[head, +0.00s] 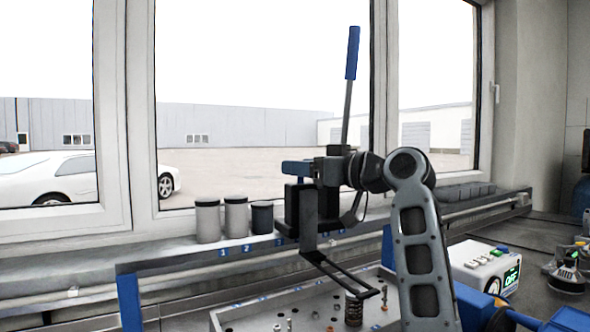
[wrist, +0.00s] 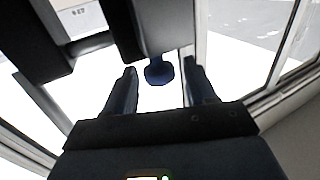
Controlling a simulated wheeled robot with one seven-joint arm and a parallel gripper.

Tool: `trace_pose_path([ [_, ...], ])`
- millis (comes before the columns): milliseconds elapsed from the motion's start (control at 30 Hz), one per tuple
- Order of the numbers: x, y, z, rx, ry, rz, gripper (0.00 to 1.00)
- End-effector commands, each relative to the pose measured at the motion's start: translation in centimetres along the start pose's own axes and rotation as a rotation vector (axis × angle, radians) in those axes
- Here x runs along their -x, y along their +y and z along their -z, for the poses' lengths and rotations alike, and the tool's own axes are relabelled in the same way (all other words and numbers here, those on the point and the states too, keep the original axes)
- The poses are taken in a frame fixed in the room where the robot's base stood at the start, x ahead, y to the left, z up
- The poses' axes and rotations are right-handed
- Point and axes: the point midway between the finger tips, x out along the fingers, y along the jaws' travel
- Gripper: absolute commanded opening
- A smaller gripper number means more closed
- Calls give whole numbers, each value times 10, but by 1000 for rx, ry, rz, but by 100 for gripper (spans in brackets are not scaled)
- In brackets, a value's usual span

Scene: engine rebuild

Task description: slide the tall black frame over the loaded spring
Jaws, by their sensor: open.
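The tall black frame (head: 308,215) stands upright in the head view, above the back of a grey metal block. Its lower forked arm (head: 335,272) reaches forward and down to the top of the coil spring (head: 353,310); I cannot tell whether it encircles the spring or only passes in front. A lever with a blue handle (head: 352,52) rises above the frame. My gripper (head: 297,168) is by the frame's upper part, partly hidden. In the wrist view my gripper (wrist: 159,68) is open, with a round blue end (wrist: 158,72) showing between its fingers and black blocks (wrist: 140,25) beyond.
The drilled grey block (head: 270,315) carries several small pins. Three lidded canisters (head: 236,217) stand on the numbered ledge behind. A white device with a green display (head: 482,266) sits to the right. Windows close off the back.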

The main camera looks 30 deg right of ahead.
Motion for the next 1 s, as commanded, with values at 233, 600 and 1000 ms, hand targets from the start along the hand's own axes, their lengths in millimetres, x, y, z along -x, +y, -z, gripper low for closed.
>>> trace_pose_path([
  [233, 39, 1, -2, 0, 1, -1, 56],
  [600, 51, 0, 0, -1, 0, 1, 56],
  [1000, 51, 0, 0, -1, 0, 1, 56],
])
